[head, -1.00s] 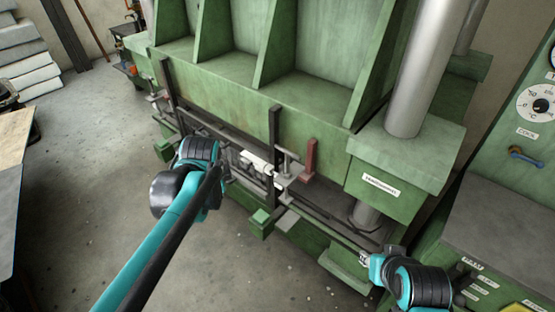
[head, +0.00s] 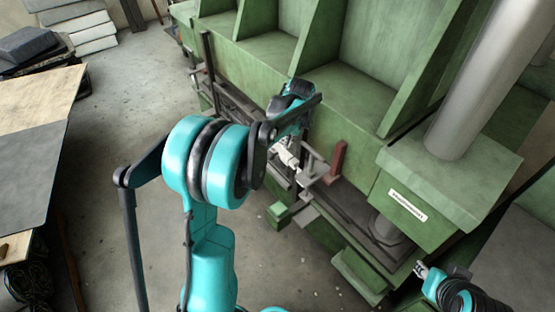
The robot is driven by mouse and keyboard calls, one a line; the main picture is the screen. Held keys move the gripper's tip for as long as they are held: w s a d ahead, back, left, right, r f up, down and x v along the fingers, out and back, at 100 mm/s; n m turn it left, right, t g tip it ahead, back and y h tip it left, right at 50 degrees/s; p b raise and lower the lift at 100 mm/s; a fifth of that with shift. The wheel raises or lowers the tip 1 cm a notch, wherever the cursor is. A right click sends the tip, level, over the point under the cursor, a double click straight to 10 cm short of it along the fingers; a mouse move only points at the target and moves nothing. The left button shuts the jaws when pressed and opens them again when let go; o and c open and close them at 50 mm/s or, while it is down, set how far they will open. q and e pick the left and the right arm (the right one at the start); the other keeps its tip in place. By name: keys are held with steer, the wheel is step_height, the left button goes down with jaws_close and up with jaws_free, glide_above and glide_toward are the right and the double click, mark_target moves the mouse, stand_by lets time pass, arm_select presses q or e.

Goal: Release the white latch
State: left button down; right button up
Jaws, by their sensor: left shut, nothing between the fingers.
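My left gripper (head: 288,156) points down at the front of the green press, below my teal wrist. It is shut with nothing in it. It is small and partly hidden by my arm. The white latch, seen earlier on the front rail left of the red handle, is now largely behind my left arm and gripper. I cannot tell whether the gripper touches it, nor the latch's position. My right gripper (head: 422,270) is at the lower right, near the press's right end, away from the latch; its jaw opening is too small to judge.
The green press (head: 365,98) fills the back, with upright ribs above its ledge. A red-brown handle (head: 338,160) stands right of my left gripper. A thick grey column (head: 478,85) rises at the right. A table (head: 30,140) is at the left, with clear floor between.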

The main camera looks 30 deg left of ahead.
arm_select(q)
steer(key=shift+f, duration=0.1)
steer(key=w+a+b+x, duration=0.1)
steer(key=b+x, duration=0.3)
steer(key=x, duration=0.6)
steer(key=w+a+r+b+x, duration=0.1)
steer(key=b+x, duration=0.3)
steer(key=x, duration=0.6)
steer(key=shift+a+b, duration=0.3)
steer(key=shift+a, duration=0.35)
steer(key=shift+w, duration=0.1)
steer(key=a, duration=0.1)
steer(key=w+a, duration=0.1)
steer(key=a, duration=0.2)
steer(key=shift+w+a+p, duration=0.2)
steer(key=shift+w+p, duration=0.15)
steer(key=shift+w, duration=0.05)
